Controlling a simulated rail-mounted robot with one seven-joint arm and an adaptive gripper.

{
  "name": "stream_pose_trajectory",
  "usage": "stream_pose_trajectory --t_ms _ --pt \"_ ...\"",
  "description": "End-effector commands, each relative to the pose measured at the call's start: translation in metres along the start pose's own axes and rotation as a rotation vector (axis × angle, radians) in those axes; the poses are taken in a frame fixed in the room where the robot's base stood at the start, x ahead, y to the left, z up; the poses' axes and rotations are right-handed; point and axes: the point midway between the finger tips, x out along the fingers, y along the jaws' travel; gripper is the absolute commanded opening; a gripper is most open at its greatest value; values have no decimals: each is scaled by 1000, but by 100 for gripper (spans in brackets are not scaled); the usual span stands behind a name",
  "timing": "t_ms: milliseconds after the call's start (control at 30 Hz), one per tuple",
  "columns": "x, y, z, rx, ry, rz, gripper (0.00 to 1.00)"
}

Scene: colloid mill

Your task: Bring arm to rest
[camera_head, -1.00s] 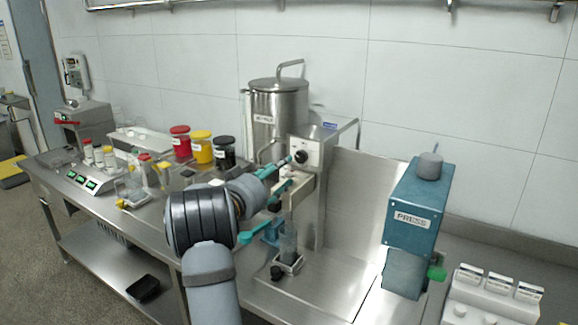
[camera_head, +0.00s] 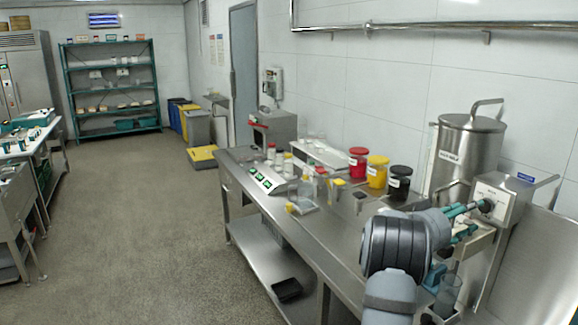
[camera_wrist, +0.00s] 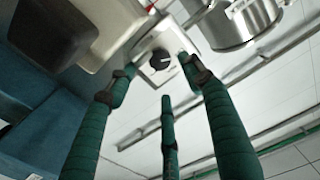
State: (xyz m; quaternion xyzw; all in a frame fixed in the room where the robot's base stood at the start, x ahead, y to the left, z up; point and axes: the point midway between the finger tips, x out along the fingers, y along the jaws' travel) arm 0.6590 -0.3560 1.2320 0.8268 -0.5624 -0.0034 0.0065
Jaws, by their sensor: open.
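My gripper (camera_head: 468,212) is open, its teal fingers by the front of the mill's control box (camera_head: 496,203) in the head view. In the wrist view my gripper (camera_wrist: 157,78) shows spread green fingers with nothing held between them. The black knob (camera_wrist: 160,59) on the light panel shows beyond the fingertips. Whether a finger touches the panel I cannot tell. The steel mill hopper (camera_head: 465,155) with its lid and curved handle stands behind the box. It also shows in the wrist view (camera_wrist: 240,22). A clear cup (camera_head: 447,293) stands low beside my arm.
Red (camera_head: 357,162), yellow (camera_head: 377,172) and black (camera_head: 399,184) lidded jars stand at the back of the steel table (camera_head: 330,232). A scale (camera_head: 266,180) and small bottles are farther left. The floor (camera_head: 150,235) left of the table is open.

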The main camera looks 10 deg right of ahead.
Motion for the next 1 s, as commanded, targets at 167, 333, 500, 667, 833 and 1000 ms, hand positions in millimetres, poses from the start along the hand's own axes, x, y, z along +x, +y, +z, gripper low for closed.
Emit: stream_pose_trajectory --t_ms 167,333,500,667,833,1000 --pt "35 1 0 0 0 2 51" --pt "58 0 1 0 -2 0 51" --pt "68 0 0 -1 -1 -2 51" --pt "68 0 1 20 -1 -2 51" --pt "68 0 1 20 -2 -1 51" --pt "62 -1 0 6 -2 -2 51"
